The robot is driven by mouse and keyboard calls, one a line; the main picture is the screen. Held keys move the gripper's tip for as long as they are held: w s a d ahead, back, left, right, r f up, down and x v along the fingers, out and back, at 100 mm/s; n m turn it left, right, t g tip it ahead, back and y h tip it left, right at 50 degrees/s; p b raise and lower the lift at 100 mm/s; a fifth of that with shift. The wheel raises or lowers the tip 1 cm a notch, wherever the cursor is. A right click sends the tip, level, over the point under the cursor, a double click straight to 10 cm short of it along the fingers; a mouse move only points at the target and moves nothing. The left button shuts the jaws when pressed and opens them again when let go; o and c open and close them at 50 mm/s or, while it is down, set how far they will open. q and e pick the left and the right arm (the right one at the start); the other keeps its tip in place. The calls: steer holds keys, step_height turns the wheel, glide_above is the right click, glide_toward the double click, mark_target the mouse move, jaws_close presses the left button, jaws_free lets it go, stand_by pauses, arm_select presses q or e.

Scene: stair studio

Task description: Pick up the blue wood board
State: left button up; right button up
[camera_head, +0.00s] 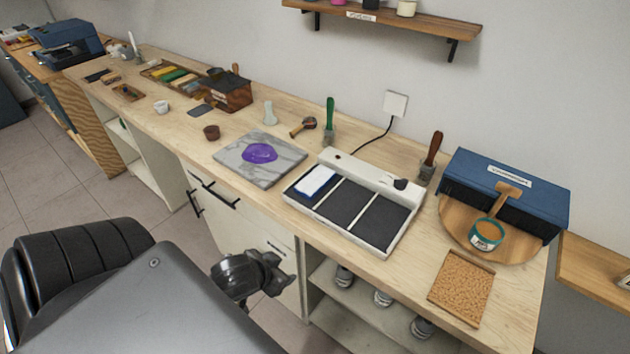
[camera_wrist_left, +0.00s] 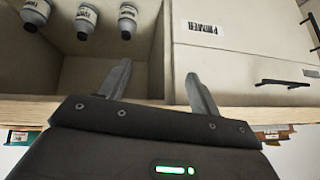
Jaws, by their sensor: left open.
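I cannot make out for certain a blue wood board. A small flat block with a white top and blue edges (camera_head: 315,181) lies in the left bay of the white three-bay tray (camera_head: 333,223) on the counter. A small flat blue-grey piece (camera_head: 200,110) lies farther left along the counter. My left gripper (camera_head: 277,272) is below the counter's front edge, in front of the cabinet, apart from both pieces. In the left wrist view its two fingers (camera_wrist_left: 158,80) are spread with nothing between them. My right gripper is not in view.
A grey slab with a purple blob (camera_head: 260,153) sits left of the tray. A blue box (camera_head: 505,190), a round wooden board (camera_head: 457,232) and a cork-like sheet (camera_head: 461,287) are at the right. Bottles (camera_head: 383,297) stand on the shelf below. The counter's front edge is above my gripper.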

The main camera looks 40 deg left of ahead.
arm_select(q)
steer(key=w+a+r+t, duration=0.1)
steer(key=r, duration=0.1)
steer(key=w+a+r+t, duration=0.1)
steer(key=w+a+r, duration=0.1)
steer(key=w+a+r+t, duration=0.1)
steer(key=w+r, duration=0.1)
steer(key=r, duration=0.1)
steer(key=shift+a+r+n, duration=0.1)
steer(key=shift+a+n, duration=0.15)
steer(key=shift+n, duration=0.05)
steer(key=t+h, duration=0.1)
steer(key=t, duration=0.2)
glide_toward(311, 184)
steer(key=shift+s+a+r+b, duration=0.2)
steer(key=shift+s+b, duration=0.15)
steer(key=shift+s, duration=0.35)
steer(key=shift+b+x, duration=1.2)
steer(key=shift+x, duration=1.1)
steer(key=shift+w+d, duration=0.1)
steer(key=shift+w, duration=0.2)
steer(key=x, duration=0.5)
steer(key=shift+w+d, duration=0.1)
